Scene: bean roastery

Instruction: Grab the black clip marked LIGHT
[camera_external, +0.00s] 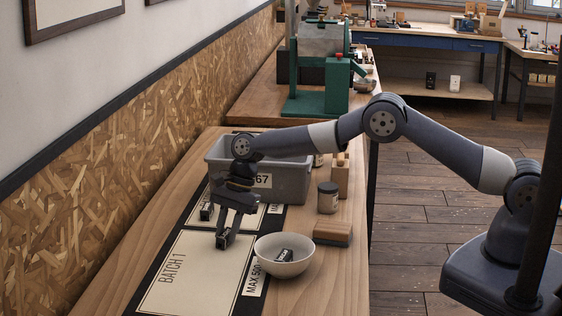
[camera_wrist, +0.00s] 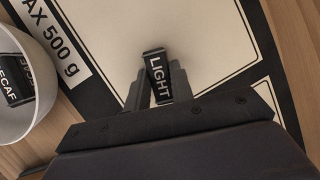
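The black clip marked LIGHT (camera_wrist: 157,76) is between the two fingers of my gripper (camera_wrist: 154,92) in the wrist view, its white lettering facing the camera. The fingers are close against both sides of it, and my gripper looks shut on it. In the external view my gripper (camera_external: 229,236) points down over the cream BATCH 1 card (camera_external: 190,272), with the dark clip (camera_external: 224,242) at its fingertips. I cannot tell whether the clip touches the card.
A white bowl (camera_external: 272,265) holding black clips, one reading DECAF (camera_wrist: 14,84), stands right of my gripper. Behind are a grey bin (camera_external: 285,185), another dark clip (camera_external: 206,211), a dark-lidded jar (camera_external: 327,199) and a wooden block (camera_external: 333,233). The card's front is clear.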

